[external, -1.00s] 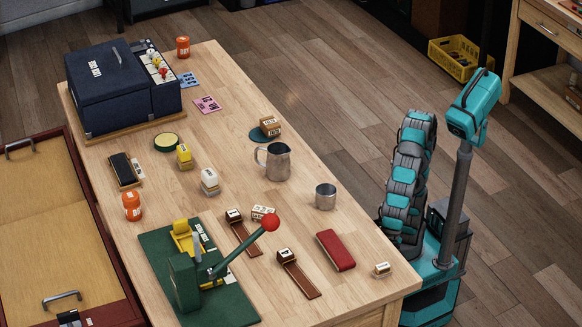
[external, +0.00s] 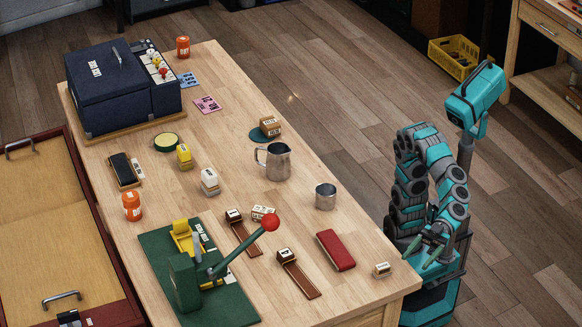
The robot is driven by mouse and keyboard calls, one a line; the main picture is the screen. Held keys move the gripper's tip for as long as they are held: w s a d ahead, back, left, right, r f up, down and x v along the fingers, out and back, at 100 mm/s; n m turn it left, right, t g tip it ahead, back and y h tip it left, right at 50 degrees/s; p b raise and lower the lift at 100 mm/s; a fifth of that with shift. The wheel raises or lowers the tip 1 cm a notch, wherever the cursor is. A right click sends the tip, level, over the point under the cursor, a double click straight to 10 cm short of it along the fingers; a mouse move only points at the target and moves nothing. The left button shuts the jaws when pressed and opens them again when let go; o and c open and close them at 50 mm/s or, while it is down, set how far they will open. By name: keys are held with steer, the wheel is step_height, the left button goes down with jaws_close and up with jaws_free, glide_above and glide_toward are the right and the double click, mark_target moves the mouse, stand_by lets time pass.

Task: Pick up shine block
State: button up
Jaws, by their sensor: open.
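Several small labelled blocks stand on the wooden table, and their print is too small for me to tell which is the shine block. A tan block (external: 270,126) sits on a dark green disc at the far right edge. A yellow block (external: 184,153) and a whitish block (external: 209,179) stand mid-table. A white block (external: 262,212) lies by a brown strip, and a small tan block (external: 381,269) sits near the front right corner. My gripper (external: 432,254) is open and empty, off the table's right side, apart from every block.
A metal pitcher (external: 273,162), a metal cup (external: 325,196) and a red case (external: 336,250) stand along the right side. A green press (external: 186,280) with a red-knobbed lever fills the front left. A dark blue case (external: 110,90) stands at the back.

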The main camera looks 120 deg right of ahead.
mark_target(376, 271)
steer(key=d+f+m+h, duration=0.2)
steer(key=h, duration=0.1)
steer(key=w+d+f+m+h, duration=0.1)
steer(key=d+f+m+h, duration=0.1)
steer(key=d+h, duration=0.1)
steer(key=d+f+m+h, duration=0.1)
steer(key=d+f+h, duration=0.1)
steer(key=shift+w+d+m+h+p, duration=0.3)
steer(key=shift+w+m+h+p, duration=0.05)
steer(key=shift+m+h+p, duration=0.05)
steer(key=shift+w+d+f, duration=0.1)
steer(key=shift+w, duration=0.2)
steer(key=shift+w+f, duration=0.15)
steer(key=shift+w, duration=0.65)
steer(key=w, duration=0.1)
steer(key=w+f, duration=0.1)
steer(key=w+b, duration=0.1)
steer(key=w, duration=0.1)
steer(key=shift+f, duration=0.25)
steer(key=shift+w, duration=0.7)
jaws_close()
